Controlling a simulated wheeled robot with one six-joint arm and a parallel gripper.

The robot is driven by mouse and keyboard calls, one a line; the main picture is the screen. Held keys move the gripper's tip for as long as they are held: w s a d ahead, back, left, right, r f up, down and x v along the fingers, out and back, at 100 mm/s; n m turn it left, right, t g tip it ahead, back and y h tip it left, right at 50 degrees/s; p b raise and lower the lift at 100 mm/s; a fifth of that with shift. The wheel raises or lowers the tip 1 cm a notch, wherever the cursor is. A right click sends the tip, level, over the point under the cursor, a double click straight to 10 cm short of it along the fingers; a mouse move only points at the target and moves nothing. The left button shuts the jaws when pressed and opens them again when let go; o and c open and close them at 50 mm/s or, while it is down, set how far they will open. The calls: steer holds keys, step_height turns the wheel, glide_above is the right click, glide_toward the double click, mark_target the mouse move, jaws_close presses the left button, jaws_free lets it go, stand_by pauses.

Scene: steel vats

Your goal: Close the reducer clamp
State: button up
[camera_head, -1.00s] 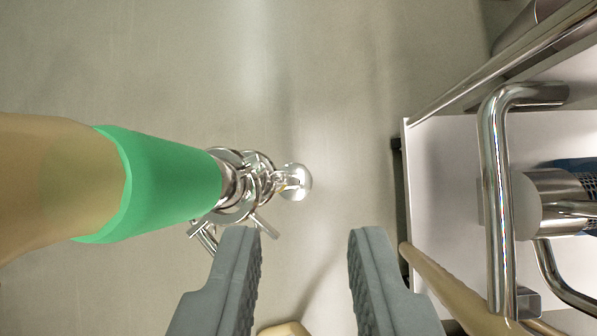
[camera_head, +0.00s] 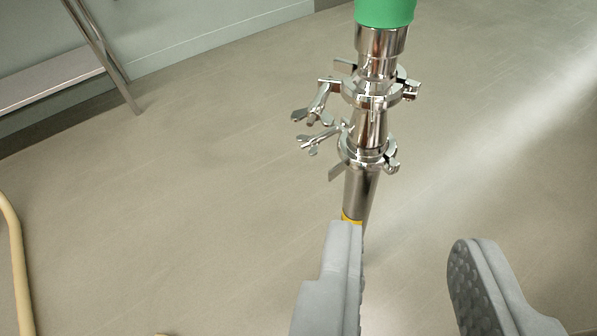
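A steel pipe assembly hangs below a green sleeve (camera_head: 384,12) at the upper right of the view. It carries an upper clamp (camera_head: 380,92) and a lower clamp (camera_head: 367,157), with a tapered reducer (camera_head: 371,128) between them. Wing-nut bolts (camera_head: 318,142) stick out to the left of both clamps, swung away from the rings. Which clamp is the reducer clamp I cannot tell for sure. My gripper (camera_head: 408,245) is open and empty, below the clamps in the picture.
Grey floor (camera_head: 200,200) fills most of the view and is clear around the pipe. A metal frame with a shelf (camera_head: 60,85) stands by the wall at upper left. A beige hose (camera_head: 15,260) runs along the left edge.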

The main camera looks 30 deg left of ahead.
glide_toward(373, 116)
steer(key=x, duration=0.9)
stand_by(0.5)
jaws_close()
steer(key=shift+s, duration=0.1)
stand_by(1.3)
